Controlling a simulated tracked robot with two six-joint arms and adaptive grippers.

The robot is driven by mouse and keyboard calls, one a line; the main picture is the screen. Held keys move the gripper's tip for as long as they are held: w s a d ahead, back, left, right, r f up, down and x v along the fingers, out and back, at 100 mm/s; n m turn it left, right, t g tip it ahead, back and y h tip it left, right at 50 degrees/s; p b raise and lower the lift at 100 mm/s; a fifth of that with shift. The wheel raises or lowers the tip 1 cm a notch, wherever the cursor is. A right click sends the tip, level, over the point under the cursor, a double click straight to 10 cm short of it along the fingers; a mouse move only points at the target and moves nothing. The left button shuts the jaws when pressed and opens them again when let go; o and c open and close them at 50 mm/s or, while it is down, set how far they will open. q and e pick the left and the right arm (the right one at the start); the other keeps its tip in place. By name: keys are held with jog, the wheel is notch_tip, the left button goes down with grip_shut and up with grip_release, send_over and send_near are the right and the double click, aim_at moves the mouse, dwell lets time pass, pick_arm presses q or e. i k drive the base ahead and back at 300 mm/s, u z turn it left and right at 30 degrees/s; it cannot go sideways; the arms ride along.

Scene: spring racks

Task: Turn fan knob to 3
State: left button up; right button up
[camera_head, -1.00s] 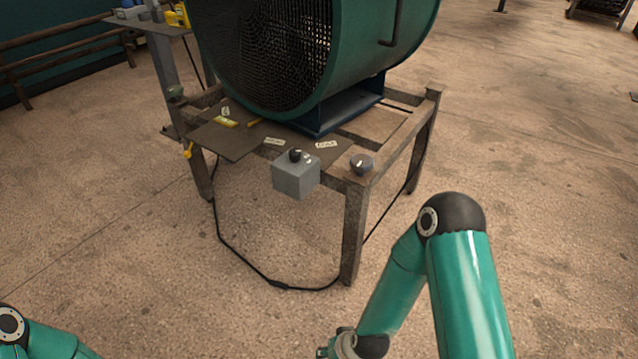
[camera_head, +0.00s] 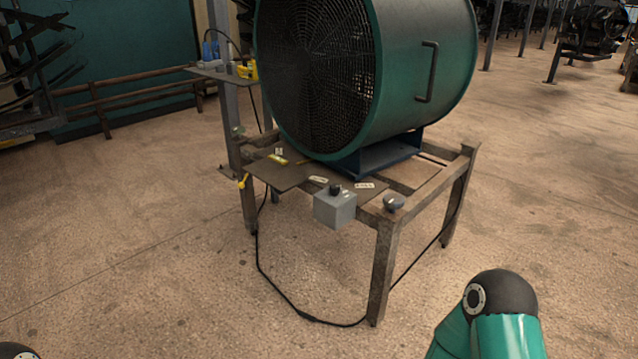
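A large green drum fan (camera_head: 425,75) with a dark mesh front stands on a metal frame table (camera_head: 384,262). A grey control box (camera_head: 335,210) sits at the table's front edge. A small black knob (camera_head: 335,189) is on top of the box; its setting is too small to read. My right arm shows only in part at the lower right, well in front of the table. Neither gripper is in the picture.
A black cable (camera_head: 300,315) hangs from the table and runs over the floor. A side shelf (camera_head: 222,74) with a yellow item (camera_head: 247,70) stands behind at left. A wooden rail (camera_head: 140,83) runs along the back. The floor in front and at right is open.

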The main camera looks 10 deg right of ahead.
aim_at(334, 189)
jog(key=i, duration=1.2)
jog(key=z, duration=0.65)
